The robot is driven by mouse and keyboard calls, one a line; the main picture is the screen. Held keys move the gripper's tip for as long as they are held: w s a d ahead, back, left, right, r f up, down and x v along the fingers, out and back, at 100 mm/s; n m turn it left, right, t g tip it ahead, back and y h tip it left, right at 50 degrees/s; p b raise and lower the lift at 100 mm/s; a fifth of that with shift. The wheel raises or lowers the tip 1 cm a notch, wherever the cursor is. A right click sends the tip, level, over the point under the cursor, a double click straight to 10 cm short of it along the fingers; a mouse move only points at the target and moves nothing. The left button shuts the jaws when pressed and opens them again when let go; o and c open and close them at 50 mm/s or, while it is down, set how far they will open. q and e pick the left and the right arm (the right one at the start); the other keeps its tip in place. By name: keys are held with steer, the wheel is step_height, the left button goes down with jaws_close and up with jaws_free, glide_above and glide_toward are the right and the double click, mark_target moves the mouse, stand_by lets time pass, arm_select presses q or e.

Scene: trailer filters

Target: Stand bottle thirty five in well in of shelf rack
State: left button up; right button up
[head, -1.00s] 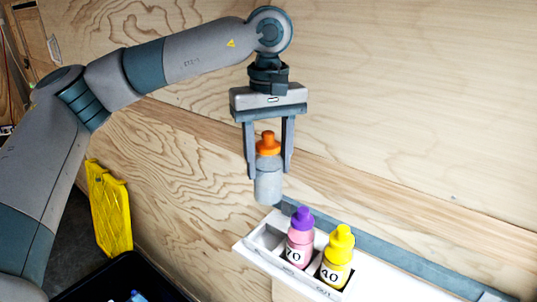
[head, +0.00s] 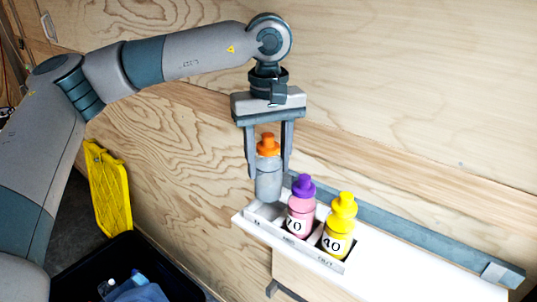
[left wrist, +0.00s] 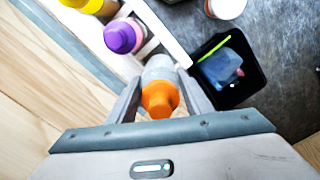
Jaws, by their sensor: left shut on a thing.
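My left gripper (head: 268,172) is shut on a grey bottle (head: 268,181) with an orange cap, held upright by its upper part. The bottle also shows between the fingers in the left wrist view (left wrist: 160,90). No number on it can be read. Its base is at the left well of the white shelf rack (head: 295,252); whether it touches the floor of the well I cannot tell. A pink bottle (head: 300,212) with a purple cap, marked 70, stands in the middle well. A yellow bottle (head: 339,228), marked 40, stands in the right well. My right gripper is not in view.
The rack sits at the left end of a white shelf (head: 410,255) with a grey rail (head: 430,240) along the plywood wall. A black bin (head: 190,275) with blue items stands below left, near a yellow panel (head: 108,190). The shelf right of the rack is clear.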

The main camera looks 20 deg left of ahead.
mark_target(269, 135)
arm_select(q)
steer(key=shift+f+b, duration=2.25)
steer(key=shift+f, duration=0.55)
steer(key=o, duration=1.7)
steer(key=shift+r+p, duration=2.25)
steer(key=shift+r, duration=2.3)
steer(key=shift+r+p, duration=3.05)
steer(key=shift+r, duration=2.4)
